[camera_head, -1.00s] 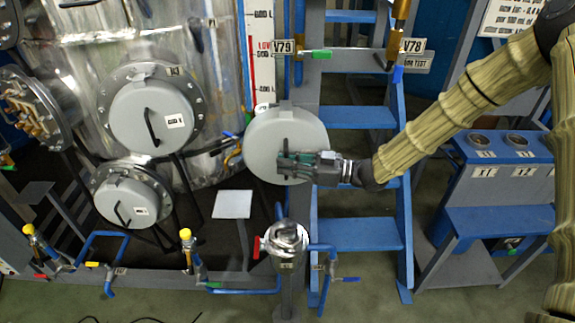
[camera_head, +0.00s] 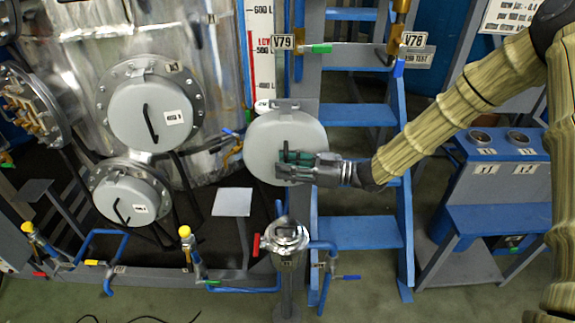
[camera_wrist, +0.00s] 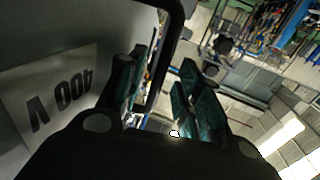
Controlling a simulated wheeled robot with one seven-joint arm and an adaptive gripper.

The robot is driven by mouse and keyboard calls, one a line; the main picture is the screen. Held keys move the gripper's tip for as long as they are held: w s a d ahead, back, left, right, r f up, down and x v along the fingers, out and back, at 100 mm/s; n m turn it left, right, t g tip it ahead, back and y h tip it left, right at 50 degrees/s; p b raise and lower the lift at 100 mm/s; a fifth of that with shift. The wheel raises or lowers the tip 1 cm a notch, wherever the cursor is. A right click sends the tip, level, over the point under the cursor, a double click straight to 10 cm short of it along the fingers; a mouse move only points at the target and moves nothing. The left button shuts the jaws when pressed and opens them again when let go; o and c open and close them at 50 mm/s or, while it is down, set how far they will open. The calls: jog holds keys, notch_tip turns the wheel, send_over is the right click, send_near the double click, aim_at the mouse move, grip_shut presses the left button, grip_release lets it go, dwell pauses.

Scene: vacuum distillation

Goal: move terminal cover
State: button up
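A round grey terminal cover (camera_head: 262,135) is upright against a grey post, below a small bracket at its top. In the wrist view its grey face (camera_wrist: 85,25) fills the left side, with an upside-down "400 V" label (camera_wrist: 55,95). Its black bar handle (camera_wrist: 170,50) runs between the finger pairs of my gripper (camera_wrist: 160,95). The fingers are apart, with a gap between the handle and the right-hand fingers. In the head view my gripper (camera_head: 288,167) is in front of the cover's lower right part and hides some of it.
Two similar grey covers, an upper one (camera_head: 135,130) and a lower one (camera_head: 112,205), sit on the tank at left. Blue steps (camera_head: 360,175) stand behind my arm. A metal vessel (camera_head: 287,238) and blue pipes are below the cover. A blue bench (camera_head: 495,217) is at right.

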jog(key=shift+d+f, duration=0.1)
jog(key=s+d, duration=0.2)
jog(key=d, duration=0.9)
jog(key=shift+s+d, duration=0.2)
jog(key=shift+d, duration=0.15)
